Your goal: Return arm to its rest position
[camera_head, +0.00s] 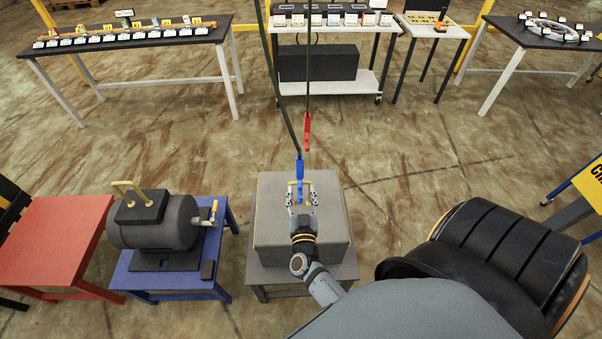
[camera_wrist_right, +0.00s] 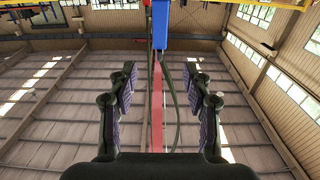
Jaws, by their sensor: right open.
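My right gripper (camera_head: 301,194) is over the grey box in the head view, its two fingers spread apart. In the right wrist view the right gripper (camera_wrist_right: 160,95) is open, with nothing clamped between its fingers. A blue hook piece (camera_head: 299,170) hangs on a dark cable just at the gripper's fingers, and a blue piece (camera_wrist_right: 160,25) shows beyond the fingers in the wrist view. A red piece (camera_head: 307,132) hangs on a second cable behind it. I cannot tell whether the gripper touches the blue piece. My left gripper is not in view.
The grey box (camera_head: 325,222) stands on a low stand below the gripper. A dark motor (camera_head: 152,222) sits on a blue table (camera_head: 222,250) to the left, beside a red table (camera_head: 50,240). Work tables line the back. Floor between is clear.

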